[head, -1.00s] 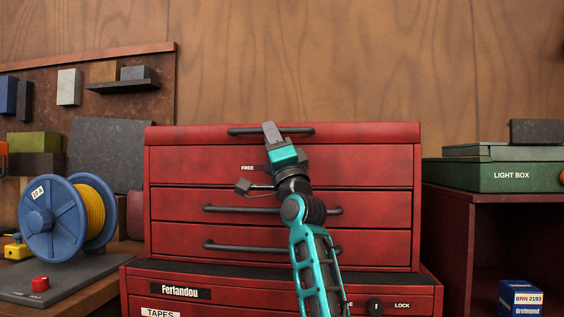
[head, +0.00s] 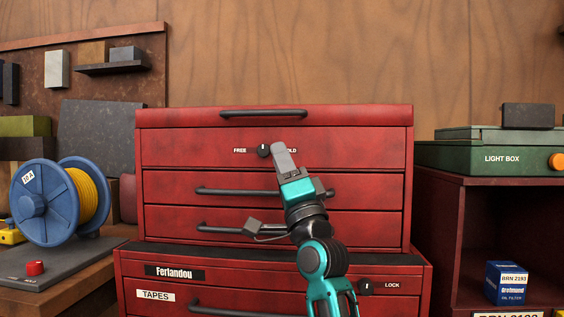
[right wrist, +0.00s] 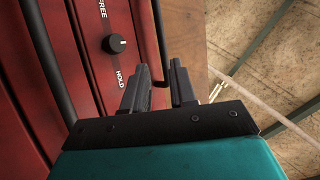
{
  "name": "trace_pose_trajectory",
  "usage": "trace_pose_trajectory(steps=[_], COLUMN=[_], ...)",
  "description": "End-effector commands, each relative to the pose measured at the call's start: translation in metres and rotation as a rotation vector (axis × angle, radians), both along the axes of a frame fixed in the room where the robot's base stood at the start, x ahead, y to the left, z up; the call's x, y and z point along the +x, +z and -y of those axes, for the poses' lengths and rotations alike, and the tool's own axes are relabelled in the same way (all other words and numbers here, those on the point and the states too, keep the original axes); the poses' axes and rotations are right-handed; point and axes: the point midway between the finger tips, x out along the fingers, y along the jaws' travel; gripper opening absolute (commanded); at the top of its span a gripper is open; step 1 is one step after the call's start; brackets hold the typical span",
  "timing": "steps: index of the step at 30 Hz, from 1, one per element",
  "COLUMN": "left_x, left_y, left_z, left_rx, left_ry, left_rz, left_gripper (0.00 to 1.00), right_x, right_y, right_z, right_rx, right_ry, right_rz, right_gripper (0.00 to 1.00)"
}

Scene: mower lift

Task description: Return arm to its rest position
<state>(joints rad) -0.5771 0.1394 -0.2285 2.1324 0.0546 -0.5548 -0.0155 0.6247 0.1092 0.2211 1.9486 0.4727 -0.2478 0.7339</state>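My right gripper (head: 279,147) is in front of the red tool chest (head: 402,210), pointing up beside a black knob (head: 263,150). The knob sits between the labels FREE and HOLD, and the fingers partly cover the HOLD label in the head view. In the right wrist view the two dark fingers (right wrist: 162,72) stand apart with nothing between them. The knob (right wrist: 116,43) shows to their left, clear of the fingers, its white mark pointing right in that view. My left gripper does not show.
The chest has several drawers with black bar handles (head: 264,114). A lower cabinet carries a LOCK knob (head: 366,288). A blue cable reel (head: 45,203) stands at left. A green light box (head: 490,159) and a blue oil filter box (head: 506,283) are at right.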

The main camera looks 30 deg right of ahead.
Motion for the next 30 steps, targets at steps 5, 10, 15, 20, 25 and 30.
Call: trace_pose_trajectory(steps=[5, 10, 15, 20, 25, 30], left_x=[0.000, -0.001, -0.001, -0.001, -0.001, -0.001], left_y=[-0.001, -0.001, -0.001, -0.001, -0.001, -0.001], left_z=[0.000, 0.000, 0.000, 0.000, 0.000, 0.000], left_rx=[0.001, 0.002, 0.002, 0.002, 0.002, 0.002], left_ry=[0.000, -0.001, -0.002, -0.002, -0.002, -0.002], left_rz=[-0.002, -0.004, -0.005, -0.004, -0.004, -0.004], left_gripper=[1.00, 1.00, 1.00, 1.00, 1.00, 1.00], right_x=[0.000, 0.000, 0.010, 0.022, 0.007, -0.040], right_y=[0.000, 0.000, -0.035, -0.133, -0.256, -0.371], right_z=[0.000, 0.000, -0.013, -0.047, -0.089, -0.128], right_rx=[0.000, -0.001, -0.061, -0.247, -0.503, -0.764], right_ry=[0.000, 0.001, -0.019, -0.062, -0.073, -0.028], right_rz=[0.000, 0.000, -0.087, -0.316, -0.577, -0.805], right_gripper=[0.26, 0.26, 0.26, 0.26, 0.26, 0.26])
